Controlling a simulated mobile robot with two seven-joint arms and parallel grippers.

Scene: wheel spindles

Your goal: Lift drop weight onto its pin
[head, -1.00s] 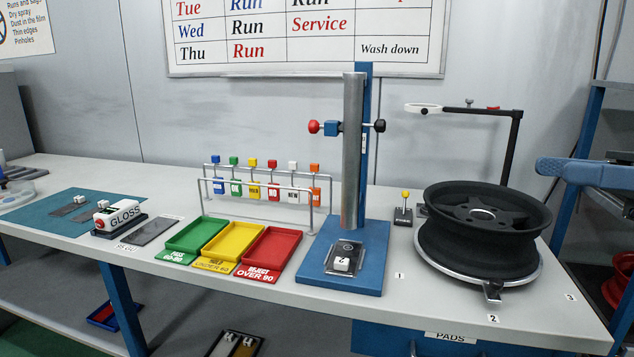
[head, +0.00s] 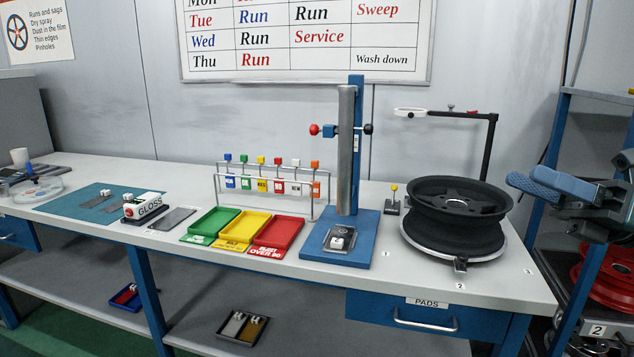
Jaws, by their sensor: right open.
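The drop tester stands on the bench with a grey upright tube (head: 346,160) in front of a blue post (head: 357,100). A blue block (head: 328,131) with a red knob (head: 314,130) sits at the tube's upper part, and a black knob (head: 368,129) sticks out on the right at the same height. I cannot tell the drop weight itself from its pin here. My right gripper (head: 550,183) is open and empty, far right of the tester. My left gripper is not in view.
A black wheel (head: 460,215) on a round stand fills the bench's right part, between my right gripper and the tester. A magnifier arm (head: 492,145) rises behind it. Green, yellow and red trays (head: 276,236) and a tag rack (head: 265,185) stand left of the tester.

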